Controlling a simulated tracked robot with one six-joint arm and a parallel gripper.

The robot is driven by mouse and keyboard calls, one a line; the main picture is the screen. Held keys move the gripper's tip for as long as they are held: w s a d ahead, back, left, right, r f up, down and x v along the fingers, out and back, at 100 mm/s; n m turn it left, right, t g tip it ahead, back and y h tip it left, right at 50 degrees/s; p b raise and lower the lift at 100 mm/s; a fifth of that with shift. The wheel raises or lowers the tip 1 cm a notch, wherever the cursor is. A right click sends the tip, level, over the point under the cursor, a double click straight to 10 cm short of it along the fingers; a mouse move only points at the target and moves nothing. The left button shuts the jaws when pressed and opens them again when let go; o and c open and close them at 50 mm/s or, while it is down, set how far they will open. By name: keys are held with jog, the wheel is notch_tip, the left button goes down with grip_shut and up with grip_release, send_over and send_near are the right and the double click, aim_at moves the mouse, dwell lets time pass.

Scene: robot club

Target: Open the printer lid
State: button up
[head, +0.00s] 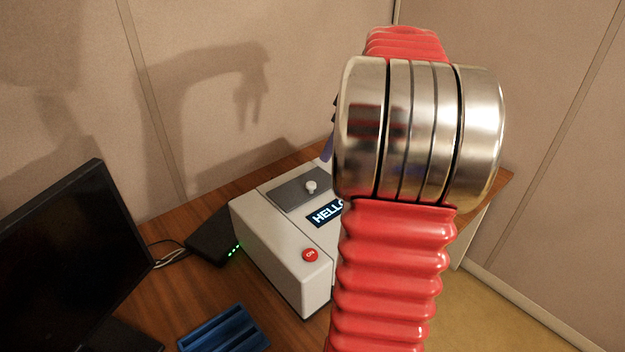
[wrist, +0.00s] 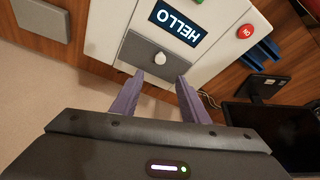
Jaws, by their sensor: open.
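The printer (head: 262,228) is a white box on the wooden desk. Its grey lid (head: 290,196) lies flat in the top, with a small white knob (head: 311,187) on it. In the wrist view the lid (wrist: 135,50) and knob (wrist: 160,58) show just beyond my fingertips. My gripper (wrist: 161,76) is open and empty, its two purple fingers apart on either side of the knob's line. I cannot tell their height above the lid. In the head view my red arm hides most of the gripper and the printer's right part.
The printer has a lit HELLO display (head: 326,212) and a red ON button (head: 310,255). A black box (head: 216,236) with green lights stands left of it. A dark monitor (head: 70,260) and a blue tray (head: 222,332) are on the desk (head: 165,300). The wall is close behind.

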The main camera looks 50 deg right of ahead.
aim_at(311, 184)
jog(key=x, duration=1.4)
jog(key=shift+r, duration=0.1)
jog(key=shift+c, duration=0.3)
grip_shut()
jog(key=shift+a, duration=0.2)
jog(key=shift+d, duration=0.1)
